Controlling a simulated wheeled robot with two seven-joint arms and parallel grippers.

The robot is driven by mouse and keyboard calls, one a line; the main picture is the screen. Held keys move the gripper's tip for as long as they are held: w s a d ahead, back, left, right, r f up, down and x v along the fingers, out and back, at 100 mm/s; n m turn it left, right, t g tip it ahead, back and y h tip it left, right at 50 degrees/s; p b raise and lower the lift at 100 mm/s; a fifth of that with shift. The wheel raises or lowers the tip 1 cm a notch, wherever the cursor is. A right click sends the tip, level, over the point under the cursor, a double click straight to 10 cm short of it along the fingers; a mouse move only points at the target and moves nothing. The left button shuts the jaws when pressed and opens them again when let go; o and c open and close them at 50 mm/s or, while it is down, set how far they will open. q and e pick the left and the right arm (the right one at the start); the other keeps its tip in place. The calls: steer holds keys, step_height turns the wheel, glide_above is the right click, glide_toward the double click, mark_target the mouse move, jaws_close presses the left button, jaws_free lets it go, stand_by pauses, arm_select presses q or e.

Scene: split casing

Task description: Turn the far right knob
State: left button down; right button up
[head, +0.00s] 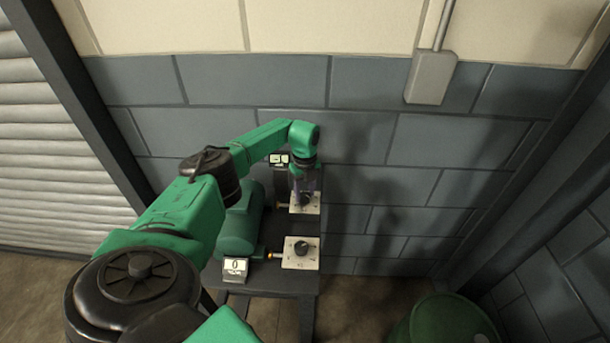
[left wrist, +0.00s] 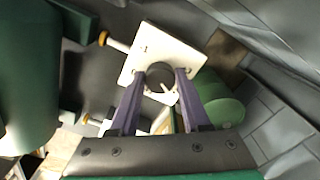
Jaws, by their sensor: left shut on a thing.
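The far right knob (head: 305,199) is dark and sits on a white plate (head: 313,209) at the far right of the bench. My left gripper (head: 304,192) reaches down onto it from above and covers part of it. In the left wrist view, the two purple fingers of my left gripper (left wrist: 160,76) are shut on the dark knob (left wrist: 158,68), one on each side. The white plate (left wrist: 143,47) lies behind it. The knob's pointer is hard to make out. My right gripper is not in view.
A nearer black knob (head: 301,247) sits on its own white plate (head: 293,263). A small display (head: 235,267) reads 0; a far display (head: 279,159) stands behind. A green motor-like casing (head: 239,230) lies left of the knobs. A green drum (head: 445,322) stands at front right.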

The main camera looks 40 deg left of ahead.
arm_select(q)
steer(key=n+p, duration=0.1)
steer(key=n, duration=0.1)
steer(key=n+p, duration=0.1)
steer(key=n, duration=0.1)
steer(key=n+p, duration=0.1)
steer(key=n, duration=0.1)
steer(key=shift+w+a+r+n, duration=0.1)
steer(key=shift+r+n, duration=0.2)
steer(key=shift+r, duration=0.05)
steer(key=n+p, duration=0.2)
steer(key=n, duration=0.3)
steer(key=shift+f, duration=0.1)
steer(key=shift+n, duration=0.3)
steer(key=shift+c, duration=2.4)
jaws_free()
steer(key=shift+o, duration=0.6)
steer(key=shift+f, duration=0.15)
